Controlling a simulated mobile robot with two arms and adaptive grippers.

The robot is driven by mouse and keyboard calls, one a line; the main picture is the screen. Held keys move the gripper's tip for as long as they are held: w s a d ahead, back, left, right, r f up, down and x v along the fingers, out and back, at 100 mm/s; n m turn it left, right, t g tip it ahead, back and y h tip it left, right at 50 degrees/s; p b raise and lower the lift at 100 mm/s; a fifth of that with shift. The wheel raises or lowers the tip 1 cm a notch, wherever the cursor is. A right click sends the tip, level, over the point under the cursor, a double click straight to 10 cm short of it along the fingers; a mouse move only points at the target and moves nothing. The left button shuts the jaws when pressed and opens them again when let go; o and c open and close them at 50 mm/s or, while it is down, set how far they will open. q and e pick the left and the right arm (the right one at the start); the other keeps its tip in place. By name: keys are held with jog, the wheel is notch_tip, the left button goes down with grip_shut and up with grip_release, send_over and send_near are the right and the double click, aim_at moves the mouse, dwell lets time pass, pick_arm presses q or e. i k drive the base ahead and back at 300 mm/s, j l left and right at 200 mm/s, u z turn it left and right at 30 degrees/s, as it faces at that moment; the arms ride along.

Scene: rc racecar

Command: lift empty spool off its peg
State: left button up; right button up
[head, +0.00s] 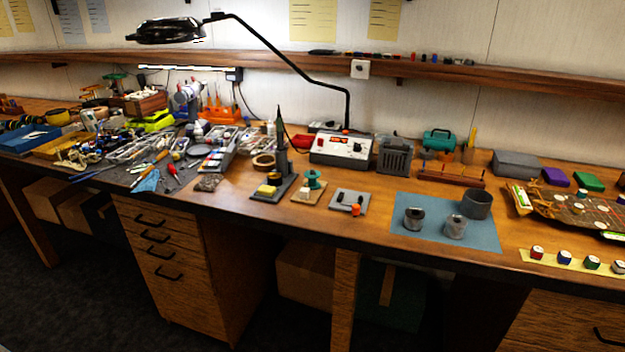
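A small teal spool (313,180) stands upright above a small wooden base (303,198) near the front middle of the workbench in the head view. Its middle looks narrow between wider ends, with no wire that I can make out. The peg is hidden within the spool or too small to tell. Neither of my grippers is in view, and nothing touches the spool.
A soldering iron stand (280,172) is just left of the spool. A grey plate (349,202) with small parts lies to its right, and a soldering station (341,149) behind. A blue mat (447,237) holds metal cups. A lamp (290,65) arches above.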

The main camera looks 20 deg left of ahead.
aim_at(312, 182)
jog(key=i+j, duration=0.3)
jog(key=i, duration=0.2)
jog(key=i+j, duration=0.3)
jog(key=i, duration=0.15)
jog(key=j+u, duration=0.05)
